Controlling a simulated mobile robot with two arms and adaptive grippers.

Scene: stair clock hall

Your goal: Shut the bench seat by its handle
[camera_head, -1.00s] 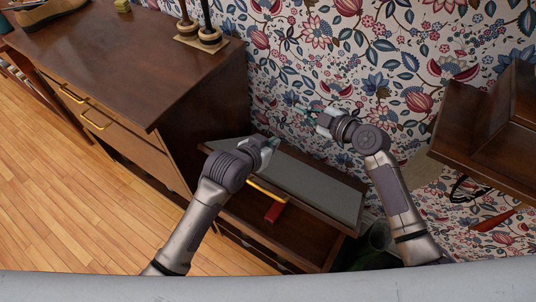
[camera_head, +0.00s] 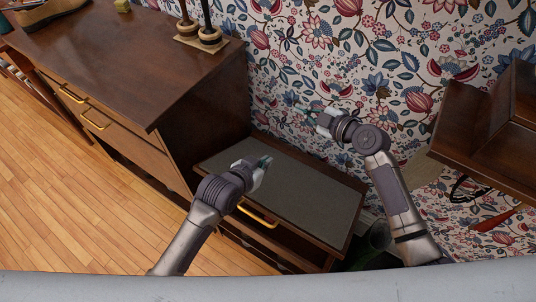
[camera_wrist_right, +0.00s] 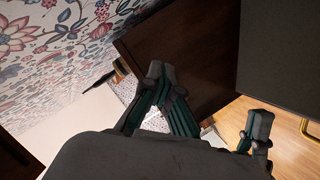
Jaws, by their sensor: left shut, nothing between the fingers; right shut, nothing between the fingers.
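The bench seat (camera_head: 300,195) is a grey padded lid with a wooden rim, lying low and nearly flat over its wooden box. Whether its front edge sits flush on the box I cannot tell. Its brass handle (camera_head: 258,216) is on the front edge, partly behind my left arm. My left gripper (camera_head: 263,164) is shut and empty, over the left part of the seat. My right gripper (camera_head: 306,111) is shut and empty, in front of the wallpaper beyond the seat.
A wooden cabinet (camera_head: 150,70) with brass pulls stands directly left of the bench, candlesticks on its top. The patterned wall is behind. A wooden shelf unit (camera_head: 490,130) is at right, and a dark green container (camera_head: 372,243) stands by the bench's right end. Wooden floor is clear at left.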

